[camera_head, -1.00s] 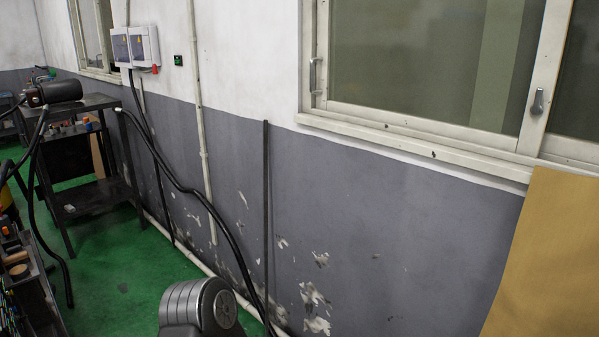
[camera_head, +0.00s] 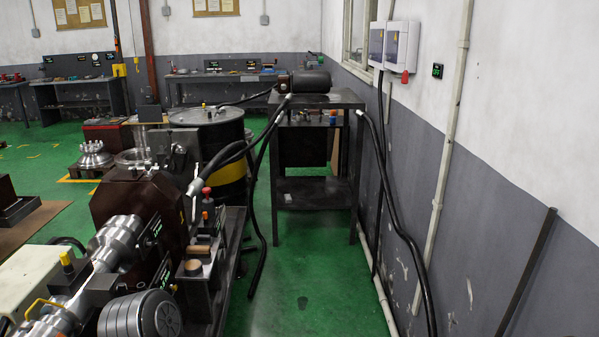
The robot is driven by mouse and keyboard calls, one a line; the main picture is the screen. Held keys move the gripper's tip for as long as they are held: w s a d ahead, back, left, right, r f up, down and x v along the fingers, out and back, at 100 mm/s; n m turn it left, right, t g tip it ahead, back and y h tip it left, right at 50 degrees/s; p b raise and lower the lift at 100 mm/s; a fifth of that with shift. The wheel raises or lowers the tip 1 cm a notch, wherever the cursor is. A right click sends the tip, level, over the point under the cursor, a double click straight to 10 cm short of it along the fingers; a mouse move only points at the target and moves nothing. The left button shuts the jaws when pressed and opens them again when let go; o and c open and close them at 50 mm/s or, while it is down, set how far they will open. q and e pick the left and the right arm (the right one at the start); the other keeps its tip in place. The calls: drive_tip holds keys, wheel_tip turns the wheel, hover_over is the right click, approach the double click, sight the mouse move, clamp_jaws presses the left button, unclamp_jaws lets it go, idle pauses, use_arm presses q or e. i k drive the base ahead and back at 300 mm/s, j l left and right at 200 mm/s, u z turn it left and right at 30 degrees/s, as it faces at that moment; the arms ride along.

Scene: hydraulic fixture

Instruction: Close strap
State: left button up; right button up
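A hydraulic fixture stands at the lower left, with a dark brown block (camera_head: 136,207) and a shiny metal cylinder (camera_head: 118,240) lying in front of it. A yellow handle (camera_head: 40,308) and a yellow-topped knob (camera_head: 67,261) show near the cylinder. I cannot make out which part is the strap, or whether it is open or closed. Neither of my grippers is in view.
A narrow bench (camera_head: 209,268) with small parts stands right of the fixture. Behind are a black drum (camera_head: 232,165) with a yellow band and a dark metal table (camera_head: 318,188) carrying a motor (camera_head: 303,81). Hoses hang between them. Green floor (camera_head: 300,290) is free towards the right wall.

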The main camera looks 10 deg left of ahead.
sight(168, 160)
drive_tip(key=i+u, duration=0.25)
drive_tip(key=i, duration=1.25)
drive_tip(key=l+u, duration=0.1)
drive_tip(key=u, duration=1.7)
drive_tip(key=i+l+u, duration=0.1)
drive_tip(key=l+u, duration=1.1)
drive_tip(key=k+l, duration=0.1)
drive_tip(key=l, duration=0.3)
drive_tip(key=l+u, duration=0.1)
drive_tip(key=l, duration=0.3)
drive_tip(key=k+l, duration=0.15)
drive_tip(key=l, duration=0.25)
drive_tip(key=k+l+u, duration=0.1)
drive_tip(key=l, duration=0.3)
